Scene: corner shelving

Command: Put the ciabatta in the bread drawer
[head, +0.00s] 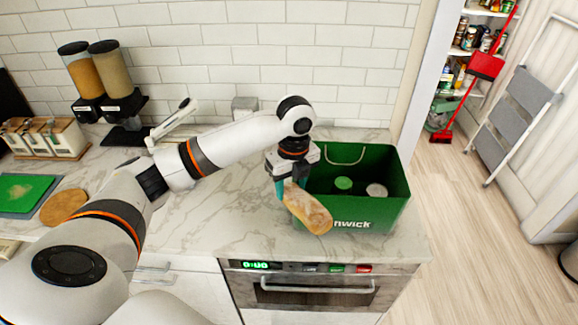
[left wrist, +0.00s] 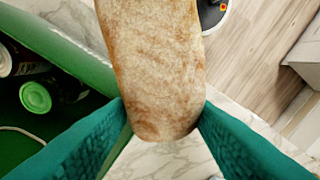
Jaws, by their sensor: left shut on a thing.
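The ciabatta (head: 308,209) is a long, pale-brown loaf. My left gripper (head: 288,186), with teal fingers, is shut on it near one end, at the front left of the green box. In the left wrist view the ciabatta (left wrist: 152,60) sits between both teal fingertips (left wrist: 163,112) and reaches up out of the frame. Whether it touches the box or counter is hard to tell. White drawer fronts with handles (head: 155,268) show below the counter at the left, looking shut; I cannot tell which is the bread drawer. My right gripper is not in view.
The green box (head: 370,212) holds cans and stands at the counter's right end. An oven (head: 315,290) is below. Cereal dispensers (head: 110,75), jars (head: 45,138), a round board (head: 62,207) and a green cutting mat (head: 25,192) stand left. A stepladder (head: 515,110) leans right.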

